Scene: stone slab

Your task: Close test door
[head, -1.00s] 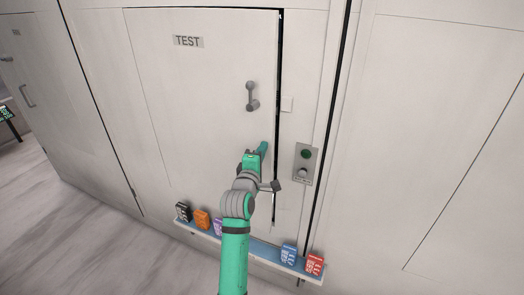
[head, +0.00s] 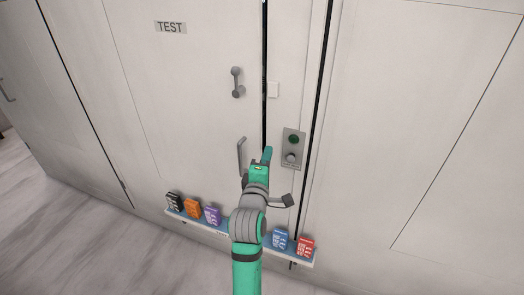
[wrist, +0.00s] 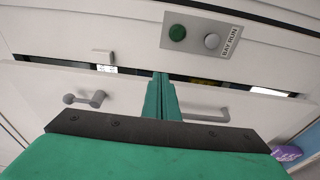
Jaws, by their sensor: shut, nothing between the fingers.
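The white test door (head: 190,110) carries a TEST label (head: 171,27), a grey lever latch (head: 237,82) and a grey pull handle (head: 242,157). A dark gap runs down its right edge, so it stands slightly ajar. In the wrist view the door (wrist: 130,120) lies below this gap, with bright and yellowish bits showing through. My green gripper (head: 267,156) is shut and empty at the door's right edge, right of the pull handle. In the wrist view its closed fingers (wrist: 161,80) point at the gap; contact cannot be told.
A grey panel (head: 293,150) with a green button and a knob sits on the frame just right of my gripper. A blue shelf (head: 254,240) with several small coloured boxes crosses below, partly behind my arm. Floor is clear at left.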

